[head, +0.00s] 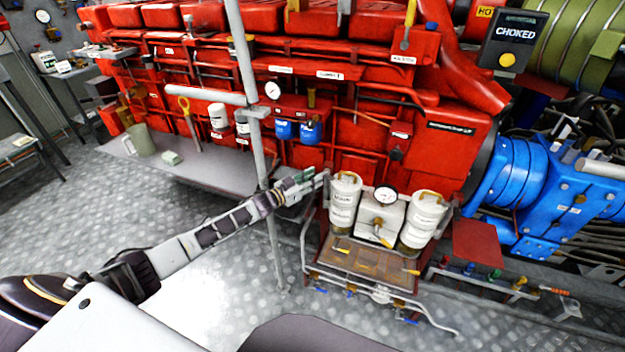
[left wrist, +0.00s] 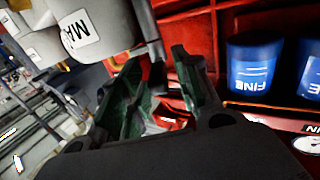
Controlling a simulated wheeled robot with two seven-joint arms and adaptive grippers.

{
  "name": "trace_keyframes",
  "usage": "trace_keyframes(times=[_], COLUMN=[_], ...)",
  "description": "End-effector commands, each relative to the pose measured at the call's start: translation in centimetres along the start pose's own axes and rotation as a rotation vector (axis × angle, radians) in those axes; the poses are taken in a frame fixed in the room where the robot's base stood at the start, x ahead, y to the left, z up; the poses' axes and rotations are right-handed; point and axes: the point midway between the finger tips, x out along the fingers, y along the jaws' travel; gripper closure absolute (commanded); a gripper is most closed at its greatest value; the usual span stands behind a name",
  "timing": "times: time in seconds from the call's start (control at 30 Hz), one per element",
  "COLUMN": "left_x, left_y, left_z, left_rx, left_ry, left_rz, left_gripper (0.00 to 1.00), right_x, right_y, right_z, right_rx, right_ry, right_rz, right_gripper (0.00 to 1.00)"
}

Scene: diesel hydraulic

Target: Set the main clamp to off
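My left gripper (head: 318,178) reaches in from the left and hangs just left of the left white canister (head: 343,205) on the filter stand. In the left wrist view its green-padded fingers (left wrist: 158,56) are spread apart with nothing seen between them. A white canister with a label starting "MA" (left wrist: 82,32) appears upside down at upper left there, beside the fingers. A brass-coloured handle (head: 347,177) sits on top of the left canister in the head view. I cannot tell for certain which part is the main clamp, or its setting. My right gripper is not in view.
A gauge (head: 386,195) and white box (head: 381,218) stand between the left canister and a right canister (head: 423,218). Blue "FINE" filters (left wrist: 254,70) hang on the red engine (head: 440,140) behind. A grey vertical pole (head: 272,235) stands close by my left arm.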

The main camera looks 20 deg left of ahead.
Motion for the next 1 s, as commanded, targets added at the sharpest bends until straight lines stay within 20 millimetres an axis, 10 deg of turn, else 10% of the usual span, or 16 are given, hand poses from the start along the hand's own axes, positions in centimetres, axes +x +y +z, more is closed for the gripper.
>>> trace_keyframes(times=[1.0], left_x=[-3.8], left_y=[0.1], left_z=[0.2], left_rx=[-0.001], left_ry=[-0.004], left_rz=[0.0], left_gripper=[0.62], right_x=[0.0], right_y=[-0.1], right_z=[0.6], right_rx=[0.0], right_ry=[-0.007], right_rz=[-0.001], right_gripper=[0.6])
